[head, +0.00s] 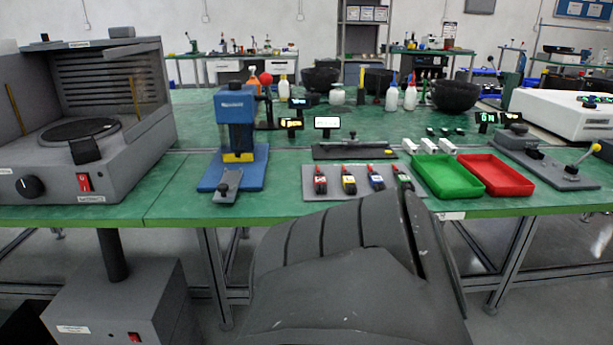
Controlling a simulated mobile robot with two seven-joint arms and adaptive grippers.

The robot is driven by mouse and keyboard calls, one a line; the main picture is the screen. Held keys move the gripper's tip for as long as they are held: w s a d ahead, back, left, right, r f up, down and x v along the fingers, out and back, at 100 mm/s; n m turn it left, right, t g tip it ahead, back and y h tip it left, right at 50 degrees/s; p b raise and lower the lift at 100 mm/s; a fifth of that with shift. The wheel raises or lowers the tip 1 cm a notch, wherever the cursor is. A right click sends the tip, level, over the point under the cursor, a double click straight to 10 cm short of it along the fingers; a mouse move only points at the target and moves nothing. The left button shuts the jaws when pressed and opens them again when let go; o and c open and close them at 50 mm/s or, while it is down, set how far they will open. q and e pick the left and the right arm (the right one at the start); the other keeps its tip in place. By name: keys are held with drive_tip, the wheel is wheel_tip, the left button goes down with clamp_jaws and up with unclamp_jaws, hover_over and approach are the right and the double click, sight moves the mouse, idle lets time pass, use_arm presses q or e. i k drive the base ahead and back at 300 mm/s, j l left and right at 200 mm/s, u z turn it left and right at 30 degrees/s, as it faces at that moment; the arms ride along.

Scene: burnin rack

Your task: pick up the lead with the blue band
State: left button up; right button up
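The lead with the blue band (376,179) is the third from the left in a row of small black leads with red tips. It lies on a light grey plate (312,195) near the front edge of the green table. The lead to its left has a yellow band (348,181), and the far left one has a whitish band with red (320,181). The lead to its right has a green band (403,178) and is close to a dark grey part of my own body in the foreground. Neither of my grippers shows in the head view.
A green tray (447,194) and a red tray (520,190) stand right of the leads. A blue press (236,130) stands left of them, and a grey open-fronted cabinet (160,118) further left. A grey bar fixture (330,152) lies behind the plate.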

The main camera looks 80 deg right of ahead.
sight(377, 181)
drive_tip(key=z, duration=2.8)
